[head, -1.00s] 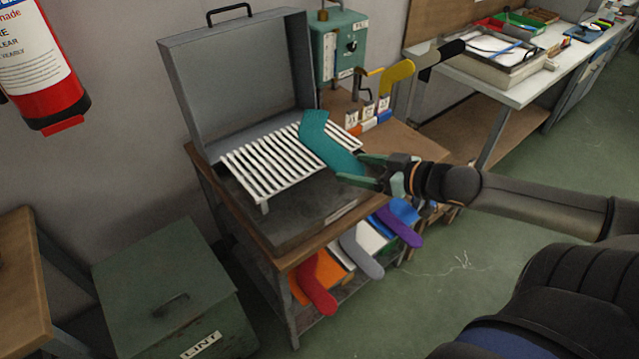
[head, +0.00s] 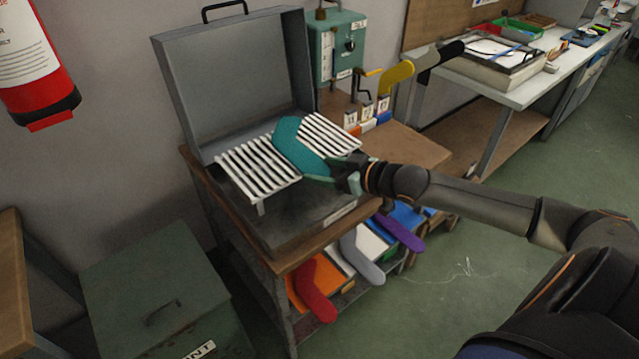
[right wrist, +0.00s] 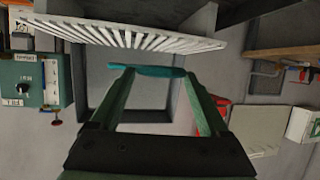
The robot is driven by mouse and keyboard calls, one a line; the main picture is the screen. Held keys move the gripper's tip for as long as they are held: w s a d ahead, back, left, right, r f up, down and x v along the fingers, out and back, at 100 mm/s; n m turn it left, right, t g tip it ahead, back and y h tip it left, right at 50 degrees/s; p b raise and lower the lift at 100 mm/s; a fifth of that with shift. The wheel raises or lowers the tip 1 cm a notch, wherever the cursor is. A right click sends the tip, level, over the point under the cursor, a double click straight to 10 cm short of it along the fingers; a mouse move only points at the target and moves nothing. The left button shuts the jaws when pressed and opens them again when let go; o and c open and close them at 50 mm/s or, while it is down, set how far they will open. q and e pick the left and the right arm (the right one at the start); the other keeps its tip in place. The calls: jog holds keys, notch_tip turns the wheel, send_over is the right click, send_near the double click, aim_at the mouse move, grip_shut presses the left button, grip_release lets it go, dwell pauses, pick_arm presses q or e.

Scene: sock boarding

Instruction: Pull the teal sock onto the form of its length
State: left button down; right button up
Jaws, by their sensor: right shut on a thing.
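The teal sock (head: 297,146) appears over the white slatted rack (head: 245,172) in the head view. My right gripper (head: 335,170) is shut on the sock's near right end. In the right wrist view the sock (right wrist: 147,70) shows nearly edge-on between the fingertips, with a gap between it and the rack (right wrist: 120,34). Behind the work table stand a yellow sock-shaped form (head: 397,76) and a dark grey one (head: 440,60), above labelled stands (head: 368,113). Which form matches the sock's length I cannot tell. My left gripper is out of view.
The rack sits in an open grey lidded box (head: 235,90) on a wooden table. A green control box (head: 338,47) stands behind it. A green lint bin (head: 155,290) stands at lower left.

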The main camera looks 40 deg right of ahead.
jog(key=shift+w+a+f, duration=0.1)
jog(key=shift+w+f, duration=0.25)
jog(key=shift+f, duration=0.1)
jog(key=f, duration=0.3)
jog(key=shift+w+a+f+p, duration=0.15)
jog(key=shift+w+f+p, duration=0.1)
jog(key=shift+w+p, duration=0.1)
jog(key=shift+f, duration=0.15)
jog(key=o, duration=0.8)
jog(key=shift+o, duration=0.2)
